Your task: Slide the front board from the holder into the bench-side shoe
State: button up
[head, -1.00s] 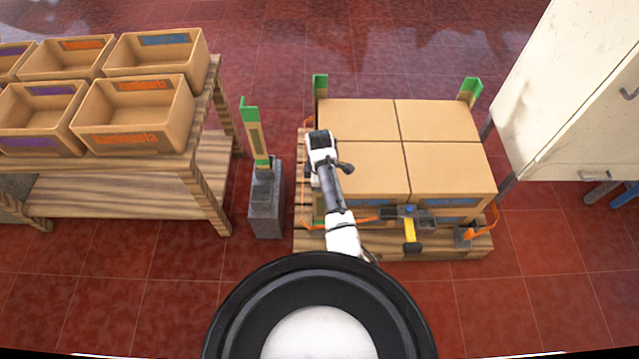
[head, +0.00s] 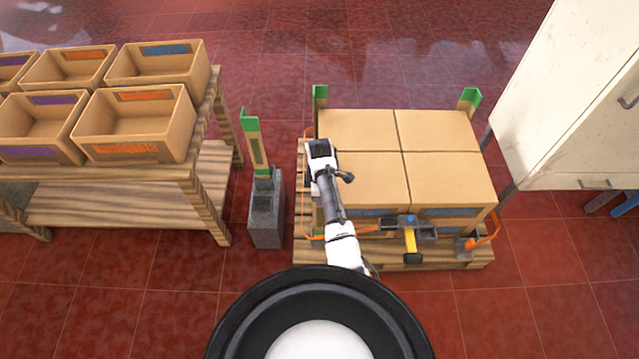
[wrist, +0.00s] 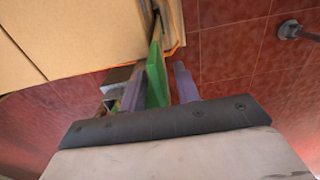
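The front board (wrist: 157,76) shows its green end between my fingers in the wrist view, with a tan part beyond it. My gripper (head: 320,150) is at the left side of the carton stack in the head view. In the wrist view its fingers (wrist: 160,88) stand on both sides of the board and look shut on it. My arm hides most of the board in the head view. The grey holder (head: 266,218) stands between bench and pallet, with another green-tipped board (head: 255,147) upright in it. The bench-side shoe is hidden; I cannot tell whether the board is seated.
Cartons (head: 440,130) fill the wooden pallet (head: 385,257), with green-tipped boards at its back corners (head: 320,97). A strap tool with a yellow handle (head: 410,240) and an orange strap are at the front. A bench with bins (head: 135,120) stands left, a white cabinet (head: 570,110) right.

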notch_tip(320, 180, up, 13)
jog(key=shift+b, duration=0.4)
